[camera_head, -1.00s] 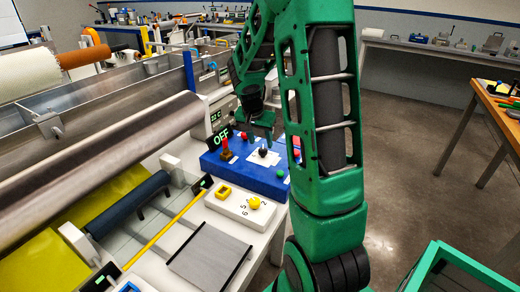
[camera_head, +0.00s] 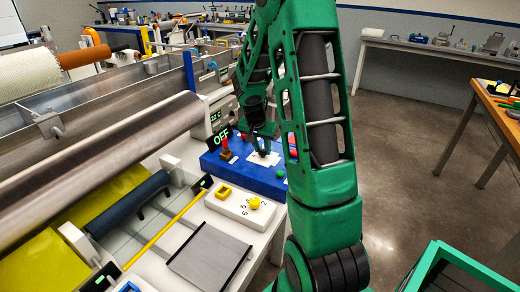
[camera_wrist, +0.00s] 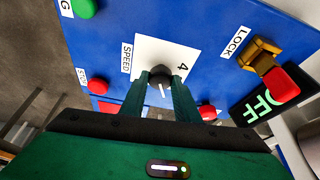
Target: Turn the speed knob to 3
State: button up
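The speed knob (camera_wrist: 160,76) is black with a white pointer line, on a white plate (camera_wrist: 150,47) of the blue panel (camera_head: 250,179). In the wrist view it sits between the fingertips of my gripper (camera_wrist: 160,82), one finger on each side. The fingers look spread, with no clear contact visible. A "4" shows on the plate right of the knob, and the "SPEED" label lies to the left; other numbers are hidden. The pointer line runs toward the bottom of the wrist view. In the head view my gripper (camera_head: 256,149) is down at the panel and covers the knob.
A red-topped LOCK lever (camera_wrist: 264,60), an OFF display (camera_wrist: 262,102), a green button (camera_wrist: 84,8), a STOP-labelled button (camera_wrist: 98,86) and a red button (camera_wrist: 208,112) surround the knob. In the head view, a white box with a yellow knob (camera_head: 254,203) stands in front of the panel.

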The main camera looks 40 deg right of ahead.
jog(key=shift+n, duration=0.4)
jog(key=n+t, duration=0.1)
jog(key=n, duration=0.1)
jog(key=shift+s+n+y, duration=0.1)
jog(key=shift+n+y, duration=0.2)
jog(key=shift+d+n+t+y, duration=0.1)
jog(key=shift+n+t+y, duration=0.5)
jog(key=shift+n, duration=1.4)
jog(key=shift+r, duration=0.1)
jog(key=o, duration=1)
jog(key=shift+o, duration=0.2)
jog(key=v, duration=1)
jog(key=shift+r, duration=0.3)
